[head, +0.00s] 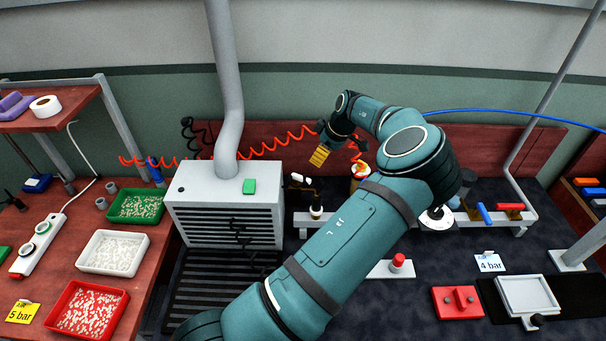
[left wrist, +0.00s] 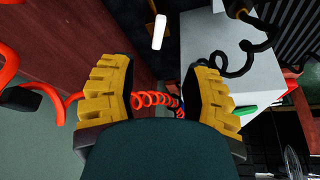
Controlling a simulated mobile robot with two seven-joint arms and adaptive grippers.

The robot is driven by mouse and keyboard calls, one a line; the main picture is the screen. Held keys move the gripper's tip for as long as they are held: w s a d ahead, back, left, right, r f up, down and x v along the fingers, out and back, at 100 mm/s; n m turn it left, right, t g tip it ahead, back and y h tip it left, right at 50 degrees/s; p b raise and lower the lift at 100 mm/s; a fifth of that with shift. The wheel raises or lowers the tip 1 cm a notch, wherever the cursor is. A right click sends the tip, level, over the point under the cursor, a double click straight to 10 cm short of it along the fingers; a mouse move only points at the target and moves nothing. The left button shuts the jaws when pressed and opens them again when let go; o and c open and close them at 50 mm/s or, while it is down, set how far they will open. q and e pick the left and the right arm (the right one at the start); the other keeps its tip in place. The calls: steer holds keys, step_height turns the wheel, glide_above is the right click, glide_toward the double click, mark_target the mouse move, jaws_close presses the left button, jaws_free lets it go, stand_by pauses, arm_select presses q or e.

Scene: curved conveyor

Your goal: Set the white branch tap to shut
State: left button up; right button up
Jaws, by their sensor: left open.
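The white branch tap (head: 297,177) shows as a small white handle just right of the grey vented box, above a bench manifold. In the left wrist view the white handle (left wrist: 160,31) stands beyond the fingertips, roughly midway between them, with a gap around it. My left gripper (head: 319,156) is open and empty, up and to the right of the tap in the head view, its yellow fingers pointing down-left. The yellow fingers (left wrist: 158,65) also show spread apart in the left wrist view. The handle's exact setting is hard to tell. My right gripper is not in view.
The vented box (head: 208,192) with a green button stands left of the tap. A coiled red hose (head: 285,141) runs behind, near the gripper. Blue (head: 484,214) and red (head: 509,206) handles are farther right. My left arm hides much of the bench's middle.

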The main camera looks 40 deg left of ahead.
mark_target(306, 179)
arm_select(q)
steer(key=x, duration=1.3)
steer(key=shift+a+f+b, duration=0.15)
steer(key=shift+f+b, duration=0.1)
steer(key=shift+b, duration=0.15)
jaws_close()
